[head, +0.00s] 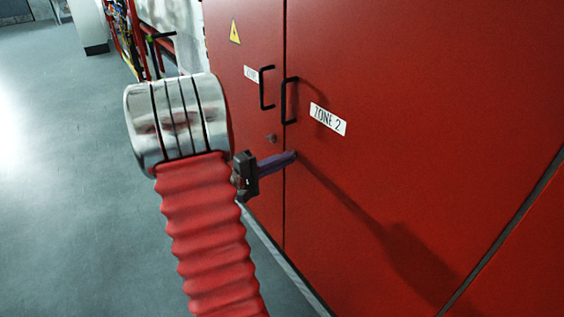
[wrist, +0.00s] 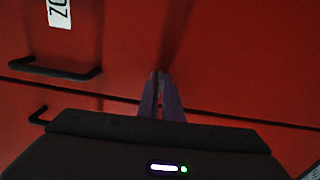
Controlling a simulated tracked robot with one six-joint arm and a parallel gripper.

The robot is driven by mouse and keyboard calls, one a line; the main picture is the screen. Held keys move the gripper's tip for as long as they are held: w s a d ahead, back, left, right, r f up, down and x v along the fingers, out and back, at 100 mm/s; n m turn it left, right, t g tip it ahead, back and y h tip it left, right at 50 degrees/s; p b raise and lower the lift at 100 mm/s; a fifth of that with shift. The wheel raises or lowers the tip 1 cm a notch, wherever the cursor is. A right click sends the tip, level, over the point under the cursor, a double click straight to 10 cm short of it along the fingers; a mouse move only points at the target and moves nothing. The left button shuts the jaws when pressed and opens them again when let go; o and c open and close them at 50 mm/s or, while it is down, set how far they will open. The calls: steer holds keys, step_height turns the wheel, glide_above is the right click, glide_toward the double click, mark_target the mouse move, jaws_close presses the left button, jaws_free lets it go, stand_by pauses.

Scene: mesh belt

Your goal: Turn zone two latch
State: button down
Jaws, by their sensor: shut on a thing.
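The red cabinet door (head: 400,90) has a white "ZONE 2" label (head: 328,119), which shows partly in the wrist view (wrist: 59,13). My gripper (head: 293,156) points at this door below the label, just right of the door seam. In the wrist view its purple fingers (wrist: 160,76) come together at the door face. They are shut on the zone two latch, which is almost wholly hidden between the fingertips. How far the latch is turned cannot be told.
A black handle (head: 290,101) stands out above my gripper, with another black handle (head: 266,88) on the left door. A small round lock (head: 271,138) sits left of the seam. A yellow warning sign (head: 235,32) is higher up. The grey floor (head: 60,190) at left is clear.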

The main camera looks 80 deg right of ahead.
steer(key=shift+f+m, duration=0.15)
steer(key=shift+m, duration=0.15)
steer(key=c, duration=1.9)
jaws_free()
steer(key=shift+c, duration=0.2)
steer(key=v, duration=1.3)
steer(key=shift+w+a, duration=0.25)
steer(key=shift+w, duration=0.05)
